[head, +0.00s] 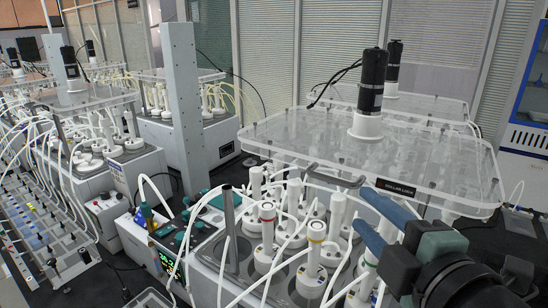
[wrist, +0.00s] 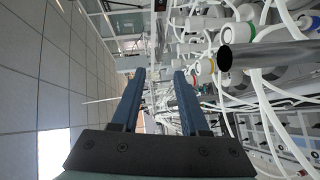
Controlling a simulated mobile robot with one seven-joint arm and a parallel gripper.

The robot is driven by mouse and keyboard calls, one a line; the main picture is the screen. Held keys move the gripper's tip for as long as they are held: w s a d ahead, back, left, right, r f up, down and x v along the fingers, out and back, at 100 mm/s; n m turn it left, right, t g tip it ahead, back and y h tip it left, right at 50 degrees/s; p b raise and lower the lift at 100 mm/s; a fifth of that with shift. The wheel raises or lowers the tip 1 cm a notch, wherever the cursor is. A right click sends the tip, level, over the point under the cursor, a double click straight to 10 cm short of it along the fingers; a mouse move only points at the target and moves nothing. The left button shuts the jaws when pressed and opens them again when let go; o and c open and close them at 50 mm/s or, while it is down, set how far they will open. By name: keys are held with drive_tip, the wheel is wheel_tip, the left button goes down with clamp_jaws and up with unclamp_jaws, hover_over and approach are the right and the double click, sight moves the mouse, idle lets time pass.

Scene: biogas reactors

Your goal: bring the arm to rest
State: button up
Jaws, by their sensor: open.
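My gripper (head: 382,229) is at the lower right of the head view, in front of the nearest reactor unit and below its clear lid. Its two blue fingers are spread apart. In the wrist view my gripper (wrist: 160,75) shows both fingers with an empty gap between them. Nothing is held. The dark wrist and part of my arm fill the lower right corner of the head view.
The clear lid (head: 300,140) with a black motor (head: 371,80) overhangs white capped bottles (head: 267,235) with many loose tubes. A metal post (head: 231,225) stands at the unit's front; a grey column (head: 182,110) rises behind. More reactor units (head: 95,150) stand left.

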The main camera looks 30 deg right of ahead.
drive_tip(key=w+a+r+m+t+y, duration=0.1)
drive_tip(key=w+a+r+m+t, duration=0.25)
drive_tip(key=a+r, duration=0.4)
drive_tip(key=w+a+r+m+t, duration=0.3)
drive_tip(key=w+a+r, duration=0.25)
drive_tip(key=a, duration=0.25)
drive_tip(key=s+a+r+m+t+y, duration=0.2)
drive_tip(key=a+r+t, duration=0.1)
drive_tip(key=a+r, duration=0.3)
drive_tip(key=s+a+r+m+t+y, duration=0.3)
drive_tip(key=a+r, duration=0.3)
drive_tip(key=a, duration=0.2)
drive_tip(key=shift+a, duration=0.4)
drive_tip(key=shift+m, duration=0.25)
